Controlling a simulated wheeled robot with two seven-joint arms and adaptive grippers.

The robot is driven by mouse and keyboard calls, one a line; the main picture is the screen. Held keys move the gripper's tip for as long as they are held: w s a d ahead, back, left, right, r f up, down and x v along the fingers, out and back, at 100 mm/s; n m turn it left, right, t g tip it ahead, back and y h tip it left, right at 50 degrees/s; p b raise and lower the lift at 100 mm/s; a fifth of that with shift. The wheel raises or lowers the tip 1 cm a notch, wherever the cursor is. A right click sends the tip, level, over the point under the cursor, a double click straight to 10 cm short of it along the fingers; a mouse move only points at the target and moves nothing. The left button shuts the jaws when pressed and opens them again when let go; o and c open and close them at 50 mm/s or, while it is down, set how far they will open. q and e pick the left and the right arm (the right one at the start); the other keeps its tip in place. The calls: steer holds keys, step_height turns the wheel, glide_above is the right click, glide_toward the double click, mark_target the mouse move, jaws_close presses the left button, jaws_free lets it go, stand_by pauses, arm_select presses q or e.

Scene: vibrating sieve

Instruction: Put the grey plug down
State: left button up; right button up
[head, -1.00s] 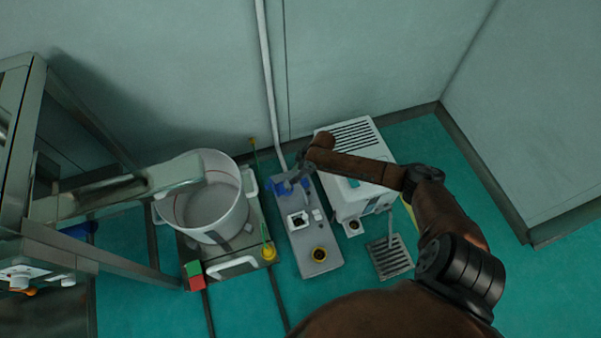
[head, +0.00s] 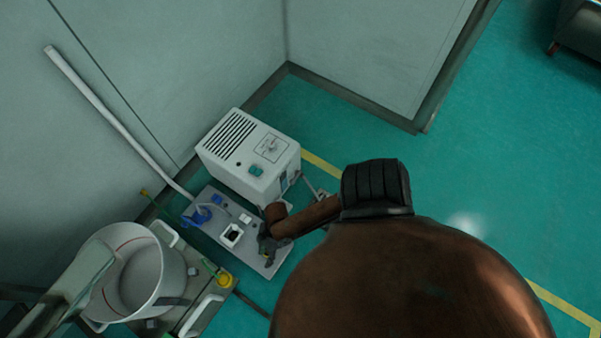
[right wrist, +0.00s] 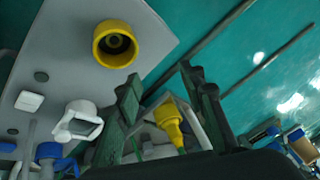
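My right gripper (head: 266,247) is low over the near end of the grey socket panel (head: 205,243). In the right wrist view its two fingers (right wrist: 157,82) stand apart, and I see nothing held between them. The panel carries a yellow round socket (right wrist: 117,43), a white open-lidded socket (right wrist: 82,122), also in the head view (head: 232,235), and blue connectors (head: 198,215). I cannot make out a separate grey plug in either view. In the head view the gripper hides part of the panel's near end.
A white vented box (head: 240,160) stands beside the panel. A large white sieve bowl (head: 138,278) is at lower left, with a yellow fitting (head: 224,280) near it. A grey pole (head: 120,125) leans along the wall. Open green floor (head: 480,170) lies to the right.

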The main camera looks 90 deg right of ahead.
steer(key=s+a+r+m, duration=0.2)
steer(key=s+r, duration=0.3)
steer(key=s, duration=0.2)
steer(key=s+a+r+m+t+h, duration=0.1)
steer(key=s+r+m, duration=0.2)
steer(key=s+r, duration=0.3)
steer(key=shift+s+a+h, duration=0.3)
steer(key=shift+s+a, duration=0.05)
steer(key=shift+s, duration=0.45)
